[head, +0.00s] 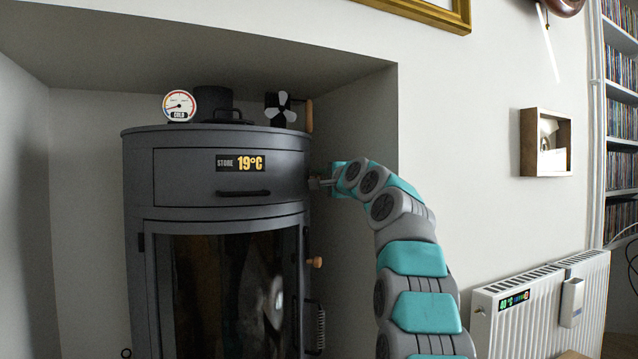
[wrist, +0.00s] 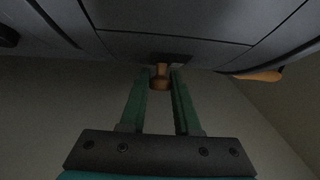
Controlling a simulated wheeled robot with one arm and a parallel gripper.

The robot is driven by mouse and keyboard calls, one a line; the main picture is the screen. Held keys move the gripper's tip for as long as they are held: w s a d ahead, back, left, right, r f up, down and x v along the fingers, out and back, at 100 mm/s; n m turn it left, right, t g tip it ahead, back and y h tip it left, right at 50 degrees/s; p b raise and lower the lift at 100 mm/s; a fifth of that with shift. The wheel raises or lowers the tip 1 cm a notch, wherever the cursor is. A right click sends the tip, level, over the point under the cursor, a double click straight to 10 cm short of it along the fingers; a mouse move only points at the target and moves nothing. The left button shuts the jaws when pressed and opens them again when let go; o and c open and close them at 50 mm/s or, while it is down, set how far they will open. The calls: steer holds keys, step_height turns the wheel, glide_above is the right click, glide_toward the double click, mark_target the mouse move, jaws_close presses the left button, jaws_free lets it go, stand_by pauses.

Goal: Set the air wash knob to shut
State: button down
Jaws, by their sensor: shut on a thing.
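The dark grey stove (head: 221,169) stands in the recess, with a display reading 19°C. My gripper (head: 318,183) reaches its upper right side from the right. In the wrist view my gripper (wrist: 160,76) is shut on a small wooden knob (wrist: 160,84), which sits between the fingertips under a dark slot in the stove body. In the head view this knob is hidden behind the fingers. No label is readable on it, so I cannot tell its setting. A second wooden knob (head: 314,262) sticks out lower on the stove's right side.
A wooden handle (wrist: 258,75) shows at the right in the wrist view. A dial gauge (head: 179,105) and a small fan (head: 280,109) stand on the stove top. The recess wall is close on the right. A white radiator (head: 540,308) stands farther right.

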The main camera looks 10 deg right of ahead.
steer(key=shift+s+r, duration=0.1)
steer(key=shift+r, duration=0.05)
steer(key=c, duration=1)
jaws_free()
steer(key=shift+s, duration=0.1)
steer(key=o, duration=0.3)
steer(key=shift+o, duration=0.2)
steer(key=b+v, duration=0.2)
steer(key=v, duration=0.5)
steer(key=shift+s+b, duration=0.3)
